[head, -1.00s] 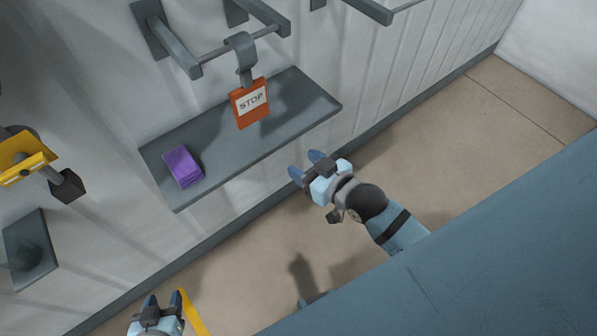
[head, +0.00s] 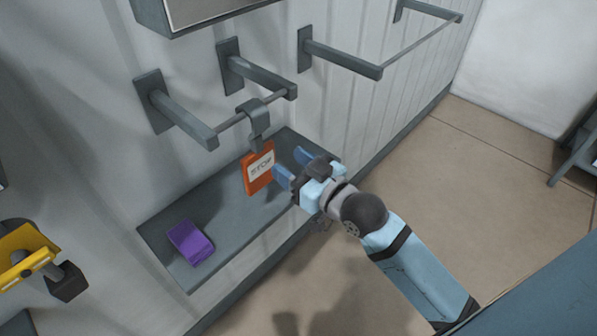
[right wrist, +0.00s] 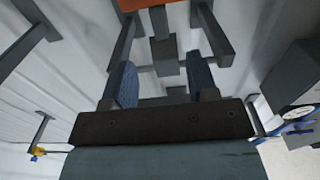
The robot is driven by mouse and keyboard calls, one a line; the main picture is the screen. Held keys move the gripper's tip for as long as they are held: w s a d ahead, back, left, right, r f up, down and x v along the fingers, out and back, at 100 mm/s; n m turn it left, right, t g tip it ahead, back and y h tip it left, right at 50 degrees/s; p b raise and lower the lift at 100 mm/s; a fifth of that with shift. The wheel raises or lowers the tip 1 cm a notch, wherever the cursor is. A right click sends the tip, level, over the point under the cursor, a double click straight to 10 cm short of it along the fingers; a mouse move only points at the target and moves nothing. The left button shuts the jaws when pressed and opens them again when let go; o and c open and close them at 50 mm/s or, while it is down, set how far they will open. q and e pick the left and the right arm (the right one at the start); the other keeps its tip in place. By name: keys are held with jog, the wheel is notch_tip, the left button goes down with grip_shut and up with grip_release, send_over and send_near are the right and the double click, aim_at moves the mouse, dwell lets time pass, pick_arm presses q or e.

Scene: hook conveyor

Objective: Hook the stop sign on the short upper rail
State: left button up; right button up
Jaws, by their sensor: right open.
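The stop sign (head: 260,168) is an orange-red plate with a white STOP label. It hangs below a grey hook (head: 257,122), whose bent top sits over the short rail (head: 233,121) between two wall brackets. My right gripper (head: 290,164) is open beside the sign's right edge, with nothing seen between its fingers; contact with the sign cannot be told. In the right wrist view, the spread blue fingers (right wrist: 161,68) show with an orange edge of the sign (right wrist: 134,4) at the top. My left gripper is out of view.
A grey shelf (head: 170,222) lies below the sign, holding a purple block (head: 190,242). A longer rail (head: 418,48) spans brackets to the right. A yellow object (head: 24,250) is at the left edge. Floor at the right is open.

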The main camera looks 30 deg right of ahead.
aim_at(260, 144)
jog(key=p+x, duration=0.1)
jog(key=x, duration=1.1)
jog(key=shift+f+p, duration=0.1)
jog(key=shift+p, duration=0.3)
jog(key=shift+c, duration=0.4)
grip_shut()
